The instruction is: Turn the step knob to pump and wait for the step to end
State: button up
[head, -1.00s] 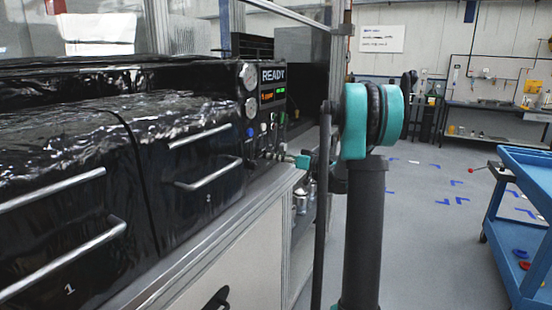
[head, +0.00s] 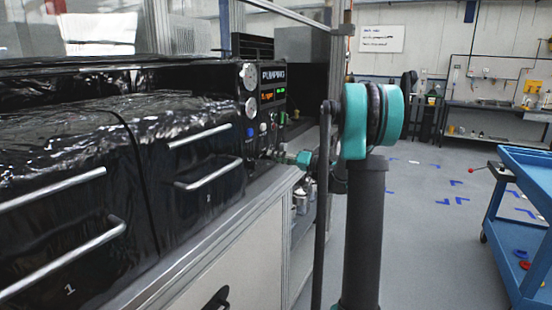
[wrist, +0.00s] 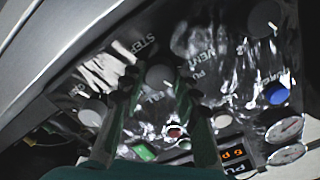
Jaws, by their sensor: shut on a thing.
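The step knob (wrist: 160,75) is a round grey knob on a glossy black panel, with "STEP" lettering beside it in the wrist view. My gripper (wrist: 158,80) has one finger on each side of this knob and is shut on it. In the head view my gripper (head: 270,155) reaches the panel from the right; the knob itself is hidden there. The knob's exact pointer direction is hard to make out.
Other round knobs (wrist: 265,17) and a blue button (wrist: 277,94) sit close around my fingers. Two gauges (wrist: 285,130) are at the lower right. Drawers with bar handles (head: 207,172) stand left of the panel. A blue cart (head: 520,215) stands at the right.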

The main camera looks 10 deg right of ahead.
jog(key=o, duration=1.2)
jog(key=shift+c, duration=0.2)
jog(key=v, duration=1.2)
jog(key=s+a+f+m+g+h, duration=0.1)
jog(key=s+a+f+g+h, duration=0.45)
jog(key=s+a+f, duration=0.85)
jog(key=s+d+f+h, duration=0.4)
jog(key=s+f, duration=0.1)
jog(key=s, duration=0.5)
jog(key=s+d+f+h, duration=0.4)
jog(key=s+f+h, duration=0.1)
jog(key=s, duration=0.5)
jog(key=shift+s+f+m+g, duration=0.25)
jog(key=shift+f+m+g, duration=0.15)
jog(key=shift+f+g, duration=0.1)
